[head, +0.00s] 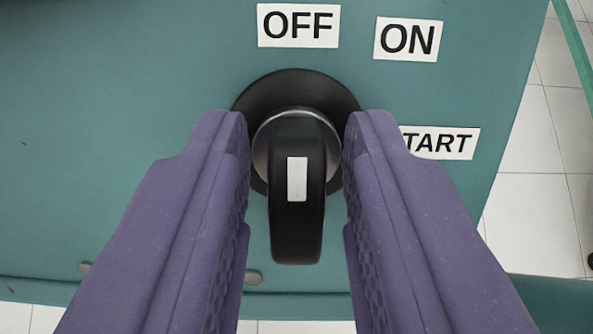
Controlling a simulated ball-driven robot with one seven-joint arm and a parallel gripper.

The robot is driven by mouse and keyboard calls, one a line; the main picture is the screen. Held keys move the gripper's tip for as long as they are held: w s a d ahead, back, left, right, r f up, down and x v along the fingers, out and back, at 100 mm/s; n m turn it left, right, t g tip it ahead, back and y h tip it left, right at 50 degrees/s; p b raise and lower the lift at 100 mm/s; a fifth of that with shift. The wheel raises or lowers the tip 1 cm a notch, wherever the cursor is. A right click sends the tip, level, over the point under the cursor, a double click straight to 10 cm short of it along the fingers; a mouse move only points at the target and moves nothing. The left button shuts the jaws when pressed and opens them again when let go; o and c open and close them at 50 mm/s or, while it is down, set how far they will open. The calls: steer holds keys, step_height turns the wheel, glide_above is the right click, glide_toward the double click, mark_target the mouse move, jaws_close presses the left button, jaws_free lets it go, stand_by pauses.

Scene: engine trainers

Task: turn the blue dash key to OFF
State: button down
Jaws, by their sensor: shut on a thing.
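The key (297,235) is black with a white stripe, set in a metal collar and a round black bezel (290,84) on a blue-green dash panel (120,80). Its stripe stands upright, roughly in line below the OFF label (299,25). The ON label (408,39) is up and to the right. The START label (448,142) is to the right, its first letter hidden by the right finger. My gripper (297,150) has its two purple fingers on either side of the key and is shut on it.
The panel's right edge slants down past the labels, with a pale tiled floor (530,130) beyond. The panel left of the bezel is bare.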

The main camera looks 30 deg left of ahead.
steer(key=c, duration=1.2)
jaws_free()
steer(key=shift+o, duration=0.2)
steer(key=p+v, duration=0.2)
steer(key=v, duration=0.5)
steer(key=shift+s+d+r, duration=0.2)
steer(key=shift+s+d, duration=0.05)
steer(key=shift+s, duration=0.05)
